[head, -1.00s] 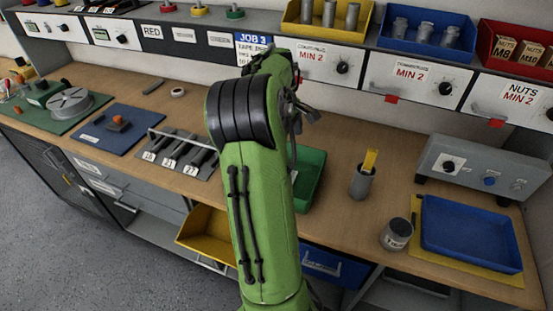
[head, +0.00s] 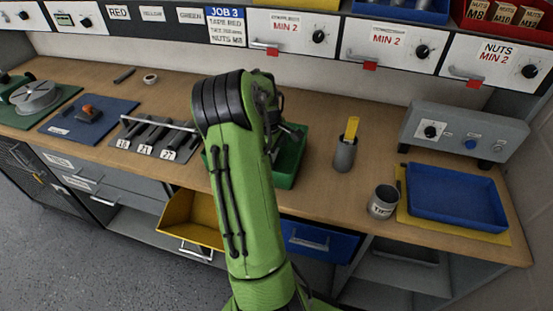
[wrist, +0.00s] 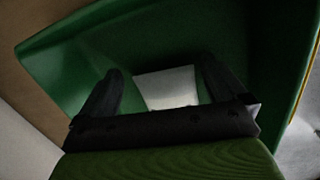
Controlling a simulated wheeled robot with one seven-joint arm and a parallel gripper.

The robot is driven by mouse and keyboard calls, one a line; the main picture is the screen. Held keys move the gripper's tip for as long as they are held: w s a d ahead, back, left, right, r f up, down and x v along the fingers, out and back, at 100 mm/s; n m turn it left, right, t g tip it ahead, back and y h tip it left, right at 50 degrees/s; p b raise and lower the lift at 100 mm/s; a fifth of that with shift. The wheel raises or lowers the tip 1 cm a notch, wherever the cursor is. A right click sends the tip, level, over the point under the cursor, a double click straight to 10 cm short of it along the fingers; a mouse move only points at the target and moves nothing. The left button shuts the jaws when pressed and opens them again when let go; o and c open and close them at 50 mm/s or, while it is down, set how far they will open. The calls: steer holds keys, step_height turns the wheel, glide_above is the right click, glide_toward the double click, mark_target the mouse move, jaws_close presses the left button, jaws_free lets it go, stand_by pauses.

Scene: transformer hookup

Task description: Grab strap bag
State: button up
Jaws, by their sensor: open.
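A pale, flat-sided item (wrist: 168,88), possibly the strap bag, lies in the green tray (wrist: 60,60) in the wrist view. Its lower part is hidden behind my gripper's body, and I cannot read any marking on it. My gripper (wrist: 162,70) is open, with one dark finger on each side of the pale item in the picture. I cannot tell whether the fingers touch it. In the head view the green tray (head: 288,172) stands on the bench, partly hidden by my arm, and the pale item cannot be made out there.
Right of the tray stand a grey cup (head: 345,155) with a yellow-handled tool, a tin (head: 382,202) and a blue tray (head: 455,197). A tool rack (head: 160,138) is to the left. An open yellow drawer (head: 192,215) juts out below the bench.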

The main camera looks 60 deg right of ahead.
steer(key=shift+s+a+f, duration=0.1)
steer(key=shift+s+f, duration=0.05)
steer(key=shift+f, duration=0.15)
steer(key=c, duration=1.1)
